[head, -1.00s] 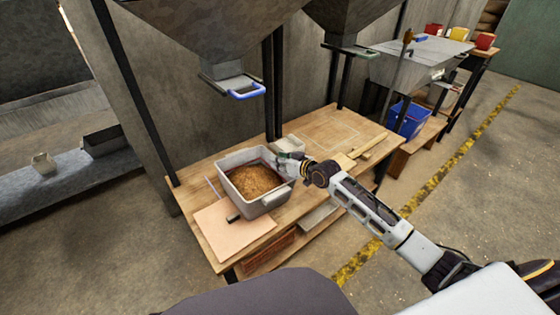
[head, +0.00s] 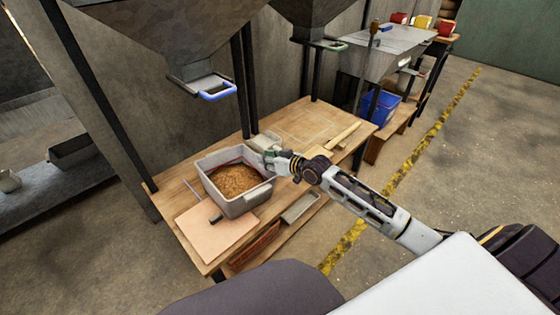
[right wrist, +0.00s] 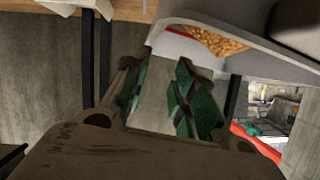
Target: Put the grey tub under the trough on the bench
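The grey tub (head: 247,203), filled with brown grain, stands upright on the wooden bench (head: 316,121). A grey trough with a blue-handled outlet (head: 215,93) hangs above and behind it. My right gripper (head: 268,157) is at the tub's back right corner. In the right wrist view, its green fingers (right wrist: 163,88) stand apart with a pale surface showing between them. The tub's rim (right wrist: 265,40) and grain fill the upper right there. Whether the fingers touch the tub is unclear. My left gripper is not in view.
A pale board (head: 215,236) lies in front of the tub, with a small dark piece at its edge. A small pale container (head: 264,141) is behind the gripper. Wooden strips (head: 343,136) lie to the right. A blue crate (head: 381,107) stands beyond the bench. The bench's back right is mostly clear.

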